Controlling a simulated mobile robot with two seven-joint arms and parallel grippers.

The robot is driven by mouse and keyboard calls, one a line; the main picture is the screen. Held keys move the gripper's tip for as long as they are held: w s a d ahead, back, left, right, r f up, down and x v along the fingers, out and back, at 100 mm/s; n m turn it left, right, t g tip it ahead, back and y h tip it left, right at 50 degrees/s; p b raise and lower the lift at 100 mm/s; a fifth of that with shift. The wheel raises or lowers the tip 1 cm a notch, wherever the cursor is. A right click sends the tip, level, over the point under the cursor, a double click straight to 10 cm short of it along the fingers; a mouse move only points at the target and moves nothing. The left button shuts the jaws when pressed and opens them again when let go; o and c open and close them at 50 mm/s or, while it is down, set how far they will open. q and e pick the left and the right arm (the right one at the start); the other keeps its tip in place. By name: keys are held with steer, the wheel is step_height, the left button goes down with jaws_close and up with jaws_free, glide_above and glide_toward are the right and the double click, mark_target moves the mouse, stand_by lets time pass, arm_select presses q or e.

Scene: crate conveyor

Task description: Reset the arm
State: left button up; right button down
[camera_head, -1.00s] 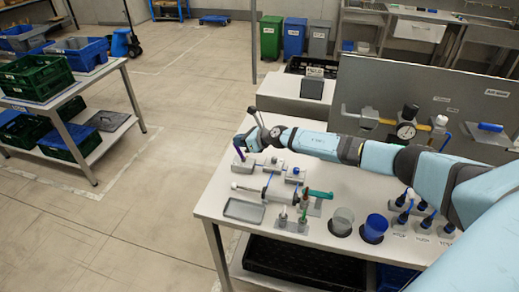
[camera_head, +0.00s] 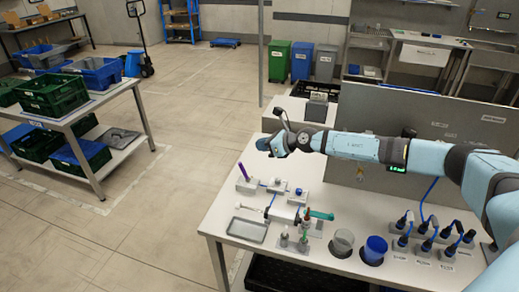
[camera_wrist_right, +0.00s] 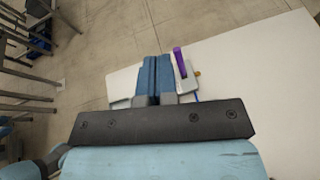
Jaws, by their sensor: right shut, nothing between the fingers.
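My right arm comes in from the right in the head view and reaches left across the back of the white workbench (camera_head: 222,213). Its gripper (camera_head: 263,143) is above the bench's far left part, clear of the things on it. In the right wrist view the two blue fingers (camera_wrist_right: 154,77) lie side by side, shut and empty. A purple upright piece (camera_wrist_right: 180,62) stands beside them on the right, and it also shows below the gripper in the head view (camera_head: 243,172). My left gripper is not in view.
The bench holds a grey tray (camera_head: 247,229), a clear cup (camera_head: 342,242), a blue cup (camera_head: 375,249) and several blue-cabled plugs (camera_head: 425,242). A grey panel (camera_head: 440,130) stands behind. A rack with green crates (camera_head: 53,94) is at left, with open floor between.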

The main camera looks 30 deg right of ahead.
steer(key=shift+w+f, duration=0.1)
steer(key=shift+f, duration=0.05)
steer(key=s+a+f+m+t+y, duration=0.1)
steer(key=s+a+f+m, duration=0.35)
steer(key=a, duration=0.25)
steer(key=s+a+f+m+y, duration=0.1)
steer(key=s+a+f+m, duration=0.3)
steer(key=a, duration=0.3)
steer(key=s+a+f+m+t, duration=0.1)
steer(key=s+a+f+m, duration=0.1)
steer(key=s+a+m, duration=0.4)
steer(key=s+f+m+g+h, duration=0.1)
steer(key=s+f+m+h, duration=0.2)
steer(key=s+m, duration=0.9)
steer(key=s+a+f+m+g+h, duration=0.1)
steer(key=s+f+m+h, duration=0.2)
steer(key=s+f+m, duration=0.4)
steer(key=s+m, duration=0.5)
steer(key=shift+s+a+f, duration=0.15)
steer(key=shift+f, duration=0.25)
